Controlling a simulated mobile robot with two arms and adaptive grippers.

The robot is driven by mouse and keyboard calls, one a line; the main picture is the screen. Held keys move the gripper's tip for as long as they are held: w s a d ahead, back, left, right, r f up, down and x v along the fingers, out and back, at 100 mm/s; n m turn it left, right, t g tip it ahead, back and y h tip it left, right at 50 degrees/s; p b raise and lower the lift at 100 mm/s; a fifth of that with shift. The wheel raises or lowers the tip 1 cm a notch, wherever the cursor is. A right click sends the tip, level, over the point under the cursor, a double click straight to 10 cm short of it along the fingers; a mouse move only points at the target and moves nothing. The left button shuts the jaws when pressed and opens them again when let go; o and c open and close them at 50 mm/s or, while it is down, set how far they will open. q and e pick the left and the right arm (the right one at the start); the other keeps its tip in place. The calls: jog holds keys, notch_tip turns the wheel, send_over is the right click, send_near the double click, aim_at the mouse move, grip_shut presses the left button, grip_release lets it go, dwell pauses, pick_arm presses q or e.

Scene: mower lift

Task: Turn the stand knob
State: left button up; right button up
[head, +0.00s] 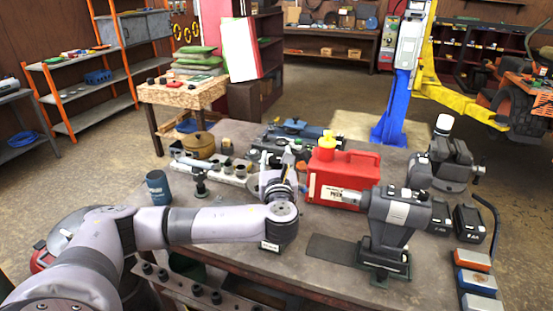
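A grey power tool (395,215) sits in a dark stand (385,262) on the near right of the workbench. Its pointed front end faces left. I cannot make out a knob on this stand at this size. My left arm reaches in from the left over the bench. My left gripper (289,168) is beyond the wrist, left of the red fuel can and apart from the tool stand. Its fingers are small and partly hidden by the wrist, so their opening is unclear. My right gripper is not in view.
A red fuel can (350,172) stands on the bench behind the tool. A bench vise (443,160), black batteries (468,222) and several blocks (474,282) line the right side. A blue cup (158,187) is at the left.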

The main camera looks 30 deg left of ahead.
pick_arm(q)
jog(key=c, duration=0.7)
jog(key=shift+c, duration=0.2)
